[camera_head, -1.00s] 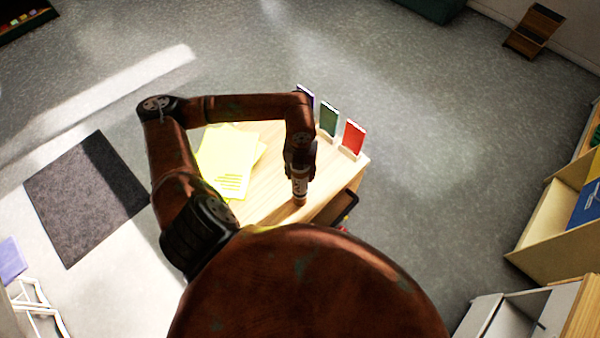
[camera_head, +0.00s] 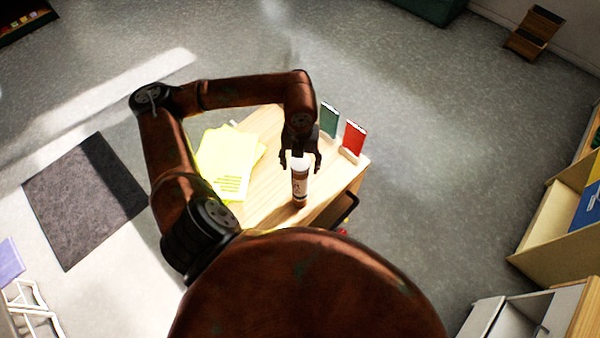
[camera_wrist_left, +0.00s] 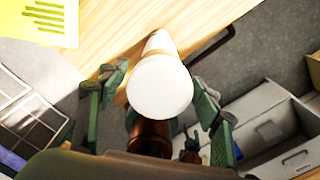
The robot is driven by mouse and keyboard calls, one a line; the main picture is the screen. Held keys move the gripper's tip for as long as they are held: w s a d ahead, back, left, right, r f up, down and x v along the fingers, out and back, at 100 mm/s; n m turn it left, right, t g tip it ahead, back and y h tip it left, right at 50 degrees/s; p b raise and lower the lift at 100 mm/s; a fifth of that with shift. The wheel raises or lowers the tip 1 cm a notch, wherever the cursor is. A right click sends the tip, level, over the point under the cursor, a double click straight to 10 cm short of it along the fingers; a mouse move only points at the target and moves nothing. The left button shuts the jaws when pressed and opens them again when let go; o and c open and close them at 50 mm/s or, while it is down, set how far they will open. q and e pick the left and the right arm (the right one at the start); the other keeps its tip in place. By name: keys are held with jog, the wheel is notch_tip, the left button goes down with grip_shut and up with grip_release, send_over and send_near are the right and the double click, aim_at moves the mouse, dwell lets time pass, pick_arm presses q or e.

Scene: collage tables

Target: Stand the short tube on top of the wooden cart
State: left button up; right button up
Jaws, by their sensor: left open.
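The short tube (camera_head: 300,186), brown with a white top, stands upright on the wooden cart (camera_head: 262,196) near its front right edge. My left gripper (camera_head: 301,164) is open at the tube's upper end, with a finger on either side and visible gaps. In the left wrist view the tube's round white end (camera_wrist_left: 160,86) shows between the spread fingers of the gripper (camera_wrist_left: 157,95), apart from both.
Yellow sheets (camera_head: 225,160) lie on the cart's left part. A green card (camera_head: 329,120) and a red card (camera_head: 353,138) stand in holders at its far right edge. A dark handle (camera_head: 346,207) sticks out at the cart's right side.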

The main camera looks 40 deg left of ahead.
pick_arm(q)
jog(key=shift+r+b, duration=0.4)
jog(key=shift+r, duration=2.3)
